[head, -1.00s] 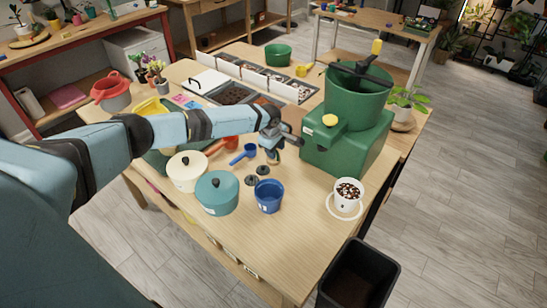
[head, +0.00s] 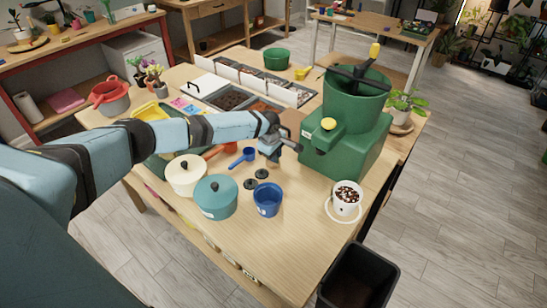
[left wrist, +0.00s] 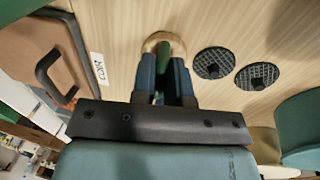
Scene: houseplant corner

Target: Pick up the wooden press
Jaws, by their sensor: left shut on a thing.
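My left gripper (head: 273,155) is over the table between the blue scoop and the green machine. In the left wrist view its two dark blue fingers (left wrist: 165,85) are shut on the wooden press (left wrist: 164,38). The press shows as a tan, rounded wooden rim beyond the fingertips, with a green strip between the fingers. Most of the press is hidden by the fingers, and in the head view I cannot make it out clearly. My right gripper is not in view.
The green machine (head: 345,150) stands close right of the gripper. Two black discs (head: 256,179), a blue scoop (head: 242,156), a blue pot (head: 267,198), a teal lidded pot (head: 216,198) and a cream lidded pot (head: 186,176) are nearby.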

